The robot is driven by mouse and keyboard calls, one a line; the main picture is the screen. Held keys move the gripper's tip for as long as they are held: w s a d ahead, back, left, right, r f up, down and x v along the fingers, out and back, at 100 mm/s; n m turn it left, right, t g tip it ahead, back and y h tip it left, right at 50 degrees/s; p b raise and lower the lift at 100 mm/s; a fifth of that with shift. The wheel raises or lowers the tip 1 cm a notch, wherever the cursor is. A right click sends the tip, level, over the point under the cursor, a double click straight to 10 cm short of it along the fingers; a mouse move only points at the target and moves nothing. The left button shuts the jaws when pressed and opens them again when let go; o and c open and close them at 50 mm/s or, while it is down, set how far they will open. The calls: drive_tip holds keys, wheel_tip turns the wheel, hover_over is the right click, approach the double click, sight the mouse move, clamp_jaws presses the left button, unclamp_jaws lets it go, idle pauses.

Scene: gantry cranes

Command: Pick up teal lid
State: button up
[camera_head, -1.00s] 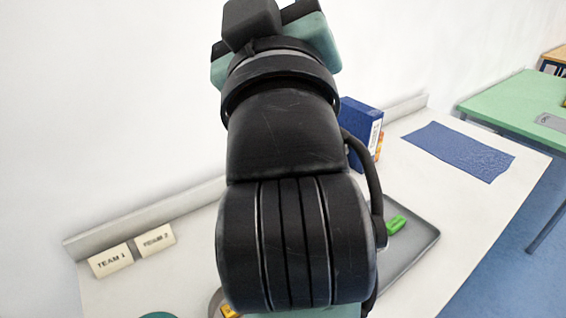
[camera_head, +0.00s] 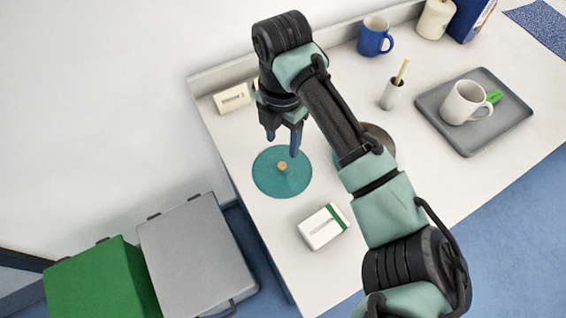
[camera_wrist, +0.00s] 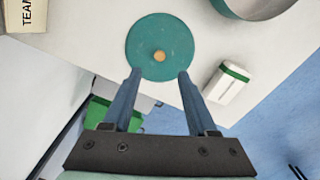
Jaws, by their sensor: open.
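The teal lid (camera_head: 264,178) is a flat round disc with a small tan knob (camera_head: 282,166) at its centre. It lies on the white table near the table's left end. My gripper (camera_head: 283,145) is open and empty, above the lid's far side in the head view. In the wrist view the lid (camera_wrist: 146,38) lies beyond the two blue fingertips of my gripper (camera_wrist: 160,74), with the knob between their lines. I see no contact between fingers and lid.
A white and green box (camera_head: 323,227) lies near the lid. A metal bowl (camera_head: 379,139) is partly behind my arm. A grey tray (camera_head: 505,123) holds a white mug (camera_head: 463,103) and a green item. A blue mug (camera_head: 374,38) and a small cup (camera_head: 391,95) stand farther back.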

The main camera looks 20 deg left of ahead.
sight(282, 165)
wheel_tip(282, 165, down, 3)
drive_tip(key=shift+a+f, duration=0.1)
drive_tip(key=shift+f, duration=0.1)
drive_tip(key=shift+s+f+p, duration=0.1)
drive_tip(key=shift+f+p, duration=0.75)
drive_tip(key=shift+f, duration=1.9)
clamp_jaws()
